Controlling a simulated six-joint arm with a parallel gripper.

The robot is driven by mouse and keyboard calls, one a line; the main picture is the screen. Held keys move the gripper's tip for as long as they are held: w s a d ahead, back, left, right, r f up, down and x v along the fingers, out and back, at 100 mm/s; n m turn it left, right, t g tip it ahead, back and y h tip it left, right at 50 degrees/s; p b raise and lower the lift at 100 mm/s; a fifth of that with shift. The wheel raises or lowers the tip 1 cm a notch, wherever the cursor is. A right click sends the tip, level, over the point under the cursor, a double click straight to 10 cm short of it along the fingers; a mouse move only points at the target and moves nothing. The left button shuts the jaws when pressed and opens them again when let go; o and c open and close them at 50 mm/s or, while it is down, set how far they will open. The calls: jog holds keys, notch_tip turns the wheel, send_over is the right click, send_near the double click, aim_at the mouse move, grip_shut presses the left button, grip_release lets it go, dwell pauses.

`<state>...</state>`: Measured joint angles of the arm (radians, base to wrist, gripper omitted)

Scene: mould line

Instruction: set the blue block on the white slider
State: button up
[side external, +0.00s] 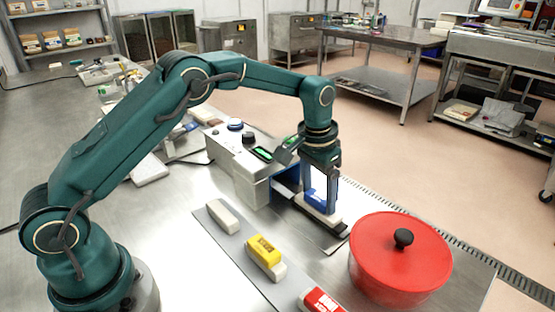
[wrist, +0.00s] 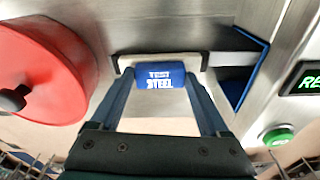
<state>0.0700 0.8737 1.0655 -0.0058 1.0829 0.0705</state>
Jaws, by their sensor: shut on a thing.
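The blue block (wrist: 160,76), lettered "TEST STEEL", sits between my fingertips in the wrist view. My gripper (wrist: 162,80) is shut on it. In the side view my gripper (side external: 319,196) points straight down over the white slider (side external: 318,212), with the block (side external: 315,192) largely hidden by the fingers. The slider also shows behind the block in the wrist view (wrist: 186,66), with dark ends on both sides. The block is over the slider and very close to it. I cannot tell whether they touch.
A red lidded pot (side external: 400,262) stands close on the right. A machine (side external: 240,160) with a blue-edged opening (side external: 287,180) is just left of my gripper. A grey strip (side external: 240,258) in front carries a white block (side external: 222,216), a yellow-and-white block (side external: 265,252) and a red-and-white block (side external: 320,300).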

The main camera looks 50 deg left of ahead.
jog(key=o, duration=1.2)
